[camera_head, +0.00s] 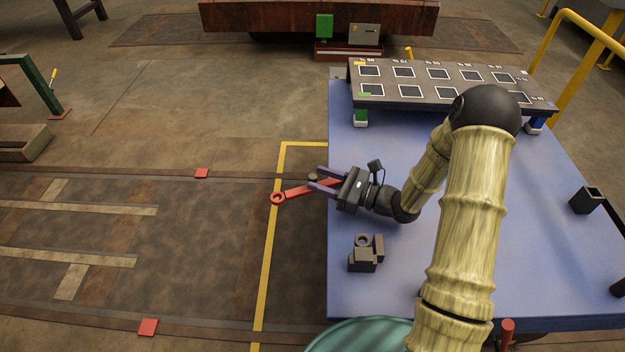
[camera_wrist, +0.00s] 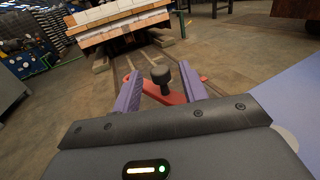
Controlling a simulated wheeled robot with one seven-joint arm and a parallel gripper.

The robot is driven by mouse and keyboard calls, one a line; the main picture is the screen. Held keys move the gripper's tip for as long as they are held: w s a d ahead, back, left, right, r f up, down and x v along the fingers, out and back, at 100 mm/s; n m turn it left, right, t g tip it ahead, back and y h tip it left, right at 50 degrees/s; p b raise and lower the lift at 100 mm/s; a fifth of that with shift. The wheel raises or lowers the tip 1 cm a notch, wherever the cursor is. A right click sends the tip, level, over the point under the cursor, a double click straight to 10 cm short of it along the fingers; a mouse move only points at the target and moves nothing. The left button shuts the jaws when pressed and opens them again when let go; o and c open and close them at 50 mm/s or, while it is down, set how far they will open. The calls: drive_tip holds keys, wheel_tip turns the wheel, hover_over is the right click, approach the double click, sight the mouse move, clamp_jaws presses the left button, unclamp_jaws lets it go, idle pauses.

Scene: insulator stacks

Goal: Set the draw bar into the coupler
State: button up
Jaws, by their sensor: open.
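The draw bar looks to be the red bar (camera_head: 292,192) with a ring at its left end and a dark upright knob (camera_wrist: 161,76). It lies across the left edge of the blue table, its ring end out past the edge. My gripper (camera_head: 318,179) is open at the bar's right part. In the wrist view its purple fingers (camera_wrist: 160,82) stand on either side of the knob, with gaps showing. The coupler may be the dark grey block with a ring (camera_head: 362,258) on the table, below my gripper in the picture. I cannot tell what supports the bar.
The blue table (camera_head: 420,275) is largely bare around my arm. A dark slotted panel (camera_head: 440,82) stands at its back, and a square dark holder (camera_head: 586,200) at its right. Floor with a yellow line (camera_head: 268,260) lies left. A yellow rail (camera_head: 580,70) stands back right.

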sight(312, 176)
drive_tip(key=shift+x, duration=1.5)
clamp_jaws()
